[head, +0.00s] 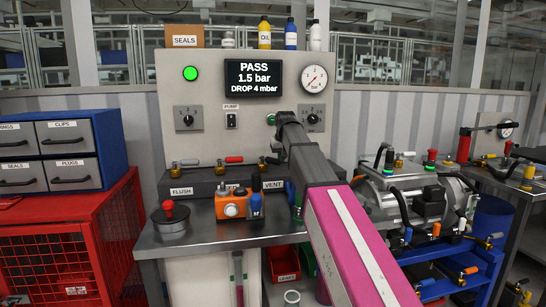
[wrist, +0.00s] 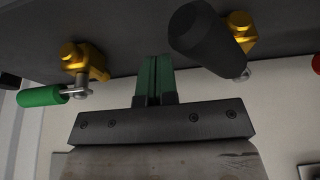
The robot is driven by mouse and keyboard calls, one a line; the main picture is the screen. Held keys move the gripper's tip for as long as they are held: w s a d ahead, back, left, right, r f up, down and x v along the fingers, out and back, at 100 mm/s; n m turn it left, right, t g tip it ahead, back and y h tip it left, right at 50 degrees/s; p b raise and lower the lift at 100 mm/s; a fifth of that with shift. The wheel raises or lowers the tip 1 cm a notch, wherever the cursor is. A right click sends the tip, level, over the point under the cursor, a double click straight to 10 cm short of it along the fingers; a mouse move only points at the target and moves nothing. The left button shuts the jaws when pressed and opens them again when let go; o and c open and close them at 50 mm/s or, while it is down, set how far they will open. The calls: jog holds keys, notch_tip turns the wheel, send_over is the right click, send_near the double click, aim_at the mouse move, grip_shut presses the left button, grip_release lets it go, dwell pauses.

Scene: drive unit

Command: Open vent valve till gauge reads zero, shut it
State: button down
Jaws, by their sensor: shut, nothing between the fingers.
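The round gauge (head: 315,79) is at the panel's upper right; its needle is off to one side, too small to read exactly. The display (head: 253,77) reads PASS, 1.5 bar, drop 4 mbar. My arm partly hides this area. In the wrist view, my gripper (wrist: 153,80) is shut and empty, between a brass valve with a green handle (wrist: 43,96) at left and a brass valve with a dark handle (wrist: 202,38) at right. The fingertips appear apart from both handles.
A red-handled valve (head: 234,159) and a grey-handled valve (head: 192,161) share the manifold. An orange device (head: 231,205) and a round pot with a red knob (head: 171,218) stand on the bench. A metal machine (head: 415,195) is at right.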

jog(key=w+v, duration=0.1)
jog(key=v, duration=0.6)
jog(key=shift+r, duration=0.4)
jog(key=shift+s+a, duration=0.1)
